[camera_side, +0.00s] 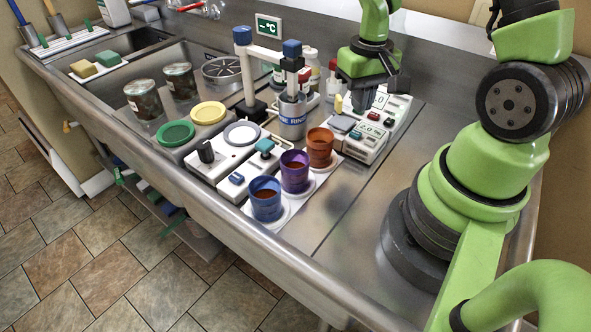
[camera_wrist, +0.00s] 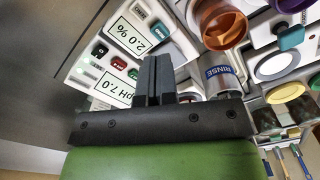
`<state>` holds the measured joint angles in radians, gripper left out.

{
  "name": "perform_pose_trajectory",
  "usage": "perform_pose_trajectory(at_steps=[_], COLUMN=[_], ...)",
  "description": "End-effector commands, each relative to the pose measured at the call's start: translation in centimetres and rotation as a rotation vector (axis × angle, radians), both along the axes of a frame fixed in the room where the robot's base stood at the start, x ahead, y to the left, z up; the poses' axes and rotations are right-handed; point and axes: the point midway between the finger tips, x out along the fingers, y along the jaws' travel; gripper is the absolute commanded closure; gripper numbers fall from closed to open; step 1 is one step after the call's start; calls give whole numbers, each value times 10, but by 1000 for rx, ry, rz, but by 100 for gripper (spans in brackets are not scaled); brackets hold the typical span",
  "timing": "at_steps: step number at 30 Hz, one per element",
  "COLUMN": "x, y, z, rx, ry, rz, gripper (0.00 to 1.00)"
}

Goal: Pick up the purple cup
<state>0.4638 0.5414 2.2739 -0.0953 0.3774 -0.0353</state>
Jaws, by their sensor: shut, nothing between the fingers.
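The purple cup (camera_side: 294,178) stands upright on a white round pad in the side view, between the blue cup (camera_side: 265,204) and the orange cup (camera_side: 320,150). It has dark brown contents. My gripper (camera_side: 365,103) is above the meter boxes, behind and to the right of the purple cup and well apart from it. In the wrist view my gripper (camera_wrist: 153,60) has its two dark fingers together with nothing between them. The orange cup (camera_wrist: 222,28) shows at the top of the wrist view. The purple cup is at most a sliver at the top edge there.
White meter boxes (camera_side: 371,138) lie under my gripper. A steel RINSE container (camera_side: 292,120) stands behind the orange and purple cups, beside a stand with blue knobs (camera_side: 242,36). Green (camera_side: 175,133) and yellow (camera_side: 208,112) lids lie left. Bare steel counter (camera_side: 345,215) is free to the right.

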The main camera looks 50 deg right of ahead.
Motion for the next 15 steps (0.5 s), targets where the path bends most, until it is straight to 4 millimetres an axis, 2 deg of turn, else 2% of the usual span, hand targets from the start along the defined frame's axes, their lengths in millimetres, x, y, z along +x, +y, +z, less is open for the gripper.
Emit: perform_pose_trajectory(at_steps=[5, 13, 14, 15], x=[0, 0, 0, 0], y=[0, 0, 0, 0], z=[0, 0, 0, 0], rx=[0, 0, 0, 0], ry=[0, 0, 0, 0], rz=[0, 0, 0, 0], gripper=[100, 40, 36, 36])
